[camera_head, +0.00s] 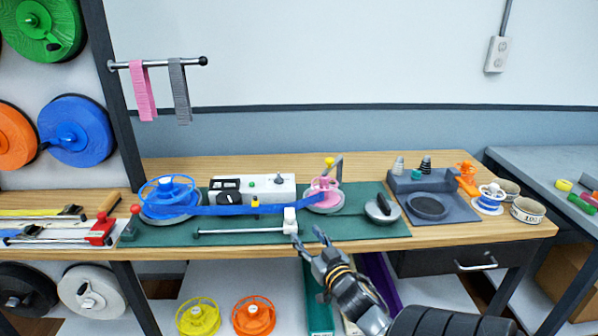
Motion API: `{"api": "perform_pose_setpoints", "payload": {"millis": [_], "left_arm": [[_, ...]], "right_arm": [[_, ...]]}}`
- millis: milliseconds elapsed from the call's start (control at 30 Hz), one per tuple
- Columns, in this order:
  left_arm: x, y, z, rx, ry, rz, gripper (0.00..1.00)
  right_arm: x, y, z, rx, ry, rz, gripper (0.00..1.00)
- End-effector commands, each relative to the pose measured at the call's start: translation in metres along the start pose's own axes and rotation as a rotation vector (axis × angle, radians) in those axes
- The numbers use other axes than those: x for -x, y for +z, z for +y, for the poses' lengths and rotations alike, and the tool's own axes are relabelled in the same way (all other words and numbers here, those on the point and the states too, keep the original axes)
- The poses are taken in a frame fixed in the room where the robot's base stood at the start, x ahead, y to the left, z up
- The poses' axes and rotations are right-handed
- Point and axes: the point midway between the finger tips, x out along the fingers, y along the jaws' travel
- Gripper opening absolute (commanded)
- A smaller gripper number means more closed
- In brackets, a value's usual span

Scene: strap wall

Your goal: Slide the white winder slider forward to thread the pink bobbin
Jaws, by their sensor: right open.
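The white winder slider (290,221) sits at the right end of a thin metal rail (240,232) on the green mat (165,237). The pink bobbin (325,193) stands behind it and to the right, on a round base. A blue strap (245,210) runs from the blue spool (170,192) at the left across to the pink bobbin. My right gripper (309,238) comes in from the lower right, open, with its fingertips near the slider at the bench's front edge. I cannot tell whether they touch it. My left gripper is not in view.
A white control box (252,187) stands behind the strap. A round black-topped piece (382,208) and a dark grey tray (430,207) are to the right. A red clamp (100,230) is at the left. A drawer (450,262) hangs under the bench.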

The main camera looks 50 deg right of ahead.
Motion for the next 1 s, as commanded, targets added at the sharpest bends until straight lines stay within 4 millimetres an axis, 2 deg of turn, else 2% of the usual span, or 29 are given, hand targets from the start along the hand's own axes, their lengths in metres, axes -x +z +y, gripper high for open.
{"api": "perform_pose_setpoints", "payload": {"millis": [100, 233, 867, 933, 1000], "left_arm": [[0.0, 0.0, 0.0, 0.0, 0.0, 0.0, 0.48], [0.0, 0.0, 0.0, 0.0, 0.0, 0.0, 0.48], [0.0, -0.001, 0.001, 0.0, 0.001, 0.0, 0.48], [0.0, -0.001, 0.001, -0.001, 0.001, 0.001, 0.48], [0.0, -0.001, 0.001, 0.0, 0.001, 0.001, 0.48]], "right_arm": [[0.015, 0.001, 0.001, -0.001, 0.002, -0.002, 0.48], [0.022, 0.0, 0.001, 0.0, 0.001, 0.0, 0.48], [0.023, 0.001, 0.0, 0.0, 0.001, -0.002, 0.48], [0.023, 0.01, 0.0, 0.0, 0.002, -0.019, 0.48], [0.022, 0.033, -0.002, 0.0, 0.002, -0.061, 0.48]]}}
